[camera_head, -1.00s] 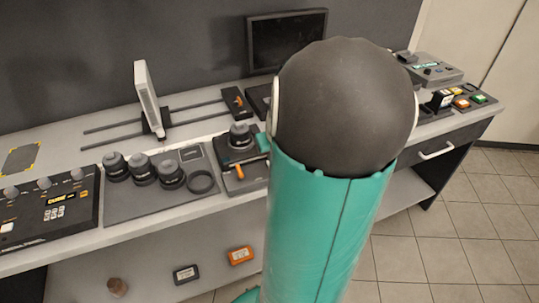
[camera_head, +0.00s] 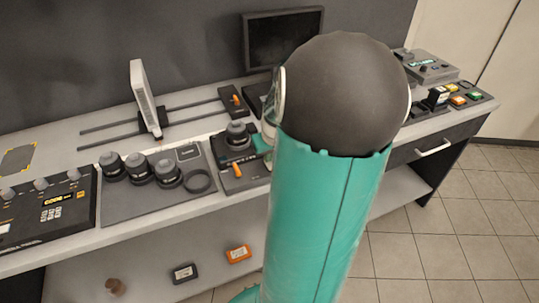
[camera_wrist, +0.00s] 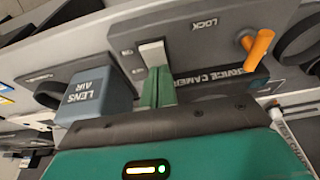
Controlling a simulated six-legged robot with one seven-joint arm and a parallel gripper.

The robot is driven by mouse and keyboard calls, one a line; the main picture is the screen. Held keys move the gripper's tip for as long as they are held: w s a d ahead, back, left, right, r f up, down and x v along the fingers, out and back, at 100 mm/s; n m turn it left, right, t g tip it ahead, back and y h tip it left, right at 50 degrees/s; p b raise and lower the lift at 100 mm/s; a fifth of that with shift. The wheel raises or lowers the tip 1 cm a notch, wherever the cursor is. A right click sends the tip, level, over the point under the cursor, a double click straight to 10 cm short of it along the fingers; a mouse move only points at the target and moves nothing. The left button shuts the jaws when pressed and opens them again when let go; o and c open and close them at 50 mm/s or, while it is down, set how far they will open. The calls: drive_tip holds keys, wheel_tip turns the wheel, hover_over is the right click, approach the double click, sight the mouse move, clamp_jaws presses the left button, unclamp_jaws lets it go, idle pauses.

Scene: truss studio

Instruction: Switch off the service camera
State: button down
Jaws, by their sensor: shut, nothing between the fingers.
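The service camera's grey panel (camera_head: 243,178) lies at mid-bench in the head view, with an orange lever and a dark lens unit above it. In the wrist view its "SERVICE CAMERA" label (camera_wrist: 230,73) is partly covered by my fingers. The orange lever (camera_wrist: 257,44) stands by the word LOCK. A pale switch (camera_wrist: 152,53) sits left of the label, beside small marks I cannot read. My gripper (camera_wrist: 160,84) is shut and empty, its green tips just below the switch; I cannot tell whether they touch it. The head view mostly hides my gripper behind my arm.
A blue-grey LENS AIR block (camera_wrist: 92,97) stands close left of my fingers. In the head view, several lenses on a tray (camera_head: 122,208), a CODE console (camera_head: 45,220) and an upright white panel (camera_head: 144,95) are left. A monitor (camera_head: 283,38) stands behind.

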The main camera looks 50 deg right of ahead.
drive_tip(key=shift+s+a+f, duration=0.1)
drive_tip(key=shift+s, duration=0.05)
drive_tip(key=shift+s+a, duration=0.35)
drive_tip(key=shift+s, duration=0.25)
drive_tip(key=shift+w, duration=0.1)
